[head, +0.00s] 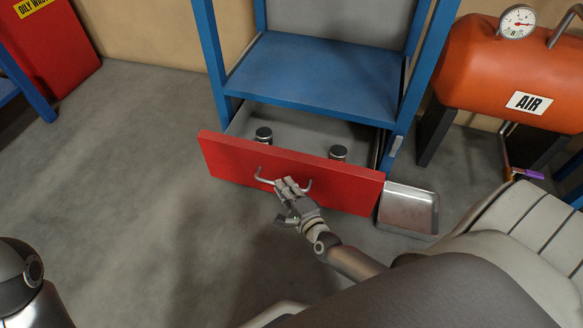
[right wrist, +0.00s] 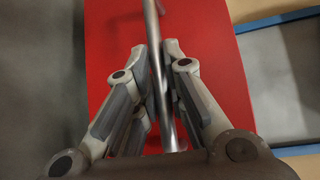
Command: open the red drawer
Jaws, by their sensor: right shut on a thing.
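The red drawer (head: 335,184) sits low in a blue metal frame and is pulled partly out. Its inside shows behind the front panel. A metal bar handle (head: 264,178) is on its front. My right gripper (head: 288,188) is at the handle. In the right wrist view the handle (right wrist: 158,60) runs between the fingers of my right gripper (right wrist: 164,70), which are shut on it, with the red front (right wrist: 210,50) behind. My left gripper is not in view.
Two dark-topped cylinders (head: 264,134) (head: 338,152) stand in the drawer. A metal tray (head: 409,208) lies on the floor beside the drawer's right end. An orange air tank (head: 480,70) stands at the right. The floor left of the drawer is clear.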

